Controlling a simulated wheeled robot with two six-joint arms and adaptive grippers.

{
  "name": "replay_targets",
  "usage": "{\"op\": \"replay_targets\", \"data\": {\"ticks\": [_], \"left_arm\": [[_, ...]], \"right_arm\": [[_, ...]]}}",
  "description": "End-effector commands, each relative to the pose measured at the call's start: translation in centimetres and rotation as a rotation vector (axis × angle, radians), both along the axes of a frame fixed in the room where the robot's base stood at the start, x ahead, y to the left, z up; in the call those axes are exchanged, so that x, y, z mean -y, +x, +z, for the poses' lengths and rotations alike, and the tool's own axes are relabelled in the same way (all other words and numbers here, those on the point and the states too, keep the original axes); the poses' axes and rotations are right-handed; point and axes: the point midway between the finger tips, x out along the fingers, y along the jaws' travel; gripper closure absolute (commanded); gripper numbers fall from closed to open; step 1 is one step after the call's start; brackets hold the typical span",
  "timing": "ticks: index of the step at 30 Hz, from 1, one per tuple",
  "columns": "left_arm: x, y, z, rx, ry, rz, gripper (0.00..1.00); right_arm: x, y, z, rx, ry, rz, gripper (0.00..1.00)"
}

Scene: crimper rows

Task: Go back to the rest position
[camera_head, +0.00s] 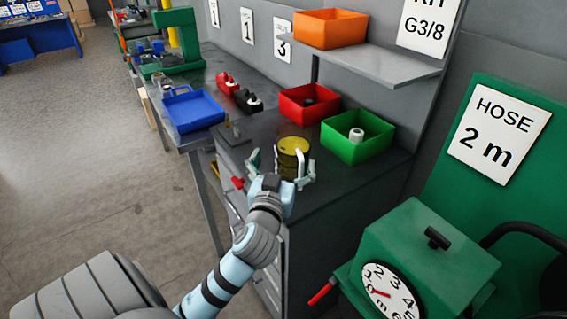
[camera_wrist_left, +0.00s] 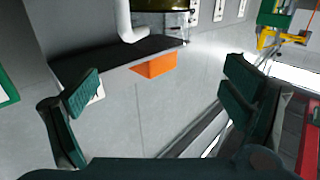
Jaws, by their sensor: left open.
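My left gripper (camera_head: 281,165) is above the grey cabinet top in the head view, with its fingers spread wide. A yellow round container (camera_head: 294,147) shows between and behind the fingers, partly hidden by them. I cannot tell how far it is from them. In the left wrist view my left gripper (camera_wrist_left: 157,98) is open, with nothing between its fingers. My right gripper is not in view.
A red bin (camera_head: 309,104), a green bin (camera_head: 357,137) with a white part, and a blue bin (camera_head: 193,111) stand nearby. An orange bin (camera_head: 330,28) sits on the shelf (camera_head: 385,67). A green box with a dial (camera_head: 425,255) stands at right. Floor at left is clear.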

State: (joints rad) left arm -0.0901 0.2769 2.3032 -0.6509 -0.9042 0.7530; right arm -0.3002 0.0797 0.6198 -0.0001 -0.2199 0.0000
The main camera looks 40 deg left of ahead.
Motion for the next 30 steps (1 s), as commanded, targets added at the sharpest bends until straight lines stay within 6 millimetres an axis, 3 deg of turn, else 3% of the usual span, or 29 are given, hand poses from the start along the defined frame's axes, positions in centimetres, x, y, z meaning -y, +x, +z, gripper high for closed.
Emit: {"op": "replay_targets", "data": {"ticks": [16, 18, 20, 23, 27, 30], "left_arm": [[0.1, -0.3, 0.0, -0.002, 0.000, 0.000, 0.07], [0.2, -0.5, -0.8, -0.031, -0.008, 0.001, 0.07], [0.4, -1.3, -2.8, -0.102, -0.023, 0.002, 0.07], [1.4, -3.9, -8.4, -0.320, -0.060, -0.013, 0.07], [4.3, -10.0, -16.7, -0.689, -0.111, -0.099, 0.07], [6.7, -14.7, -20.7, -0.910, -0.140, -0.191, 0.07]], "right_arm": [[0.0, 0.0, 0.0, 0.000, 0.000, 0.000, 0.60], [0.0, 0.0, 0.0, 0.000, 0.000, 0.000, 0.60], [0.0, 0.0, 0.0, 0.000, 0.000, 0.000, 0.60], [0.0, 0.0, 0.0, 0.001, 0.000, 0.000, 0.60], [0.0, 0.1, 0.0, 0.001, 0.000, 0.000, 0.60], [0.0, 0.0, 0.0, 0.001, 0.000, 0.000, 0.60]]}}
